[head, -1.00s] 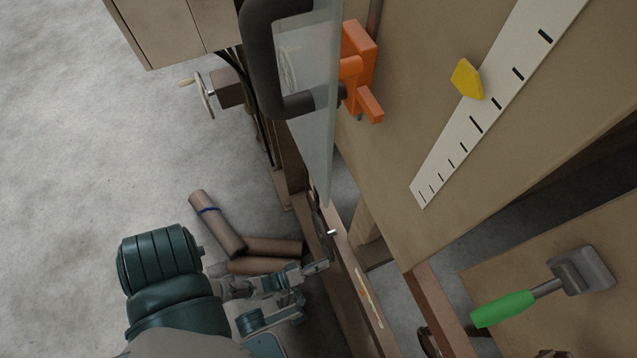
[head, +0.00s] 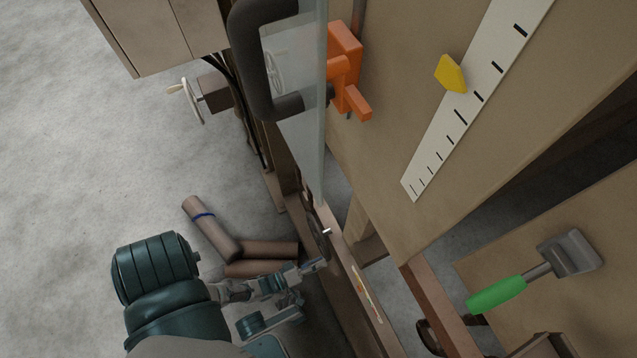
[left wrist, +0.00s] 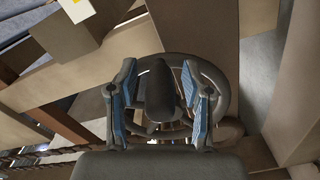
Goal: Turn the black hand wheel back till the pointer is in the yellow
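The black hand wheel (head: 314,228) shows nearly edge-on in the head view, low on the front of the wooden bench. In the left wrist view the wheel's rim (left wrist: 216,78) lies behind a dark handle (left wrist: 158,95). My left gripper (head: 316,267) is at the wheel. In the left wrist view the left gripper (left wrist: 158,76) is open, one blue-padded finger on each side of the handle, with gaps visible. A small pale strip with coloured marks (head: 366,292) is on the beam beside the wheel; I cannot make out its pointer. My right gripper is out of view.
A clear panel with a dark grip (head: 262,65) stands above the wheel, by an orange clamp (head: 345,75). The bench top holds a ruled strip (head: 470,100) and yellow piece (head: 451,73). A green-handled tool (head: 497,295) lies right. Brown rolls (head: 212,228) lie on the floor.

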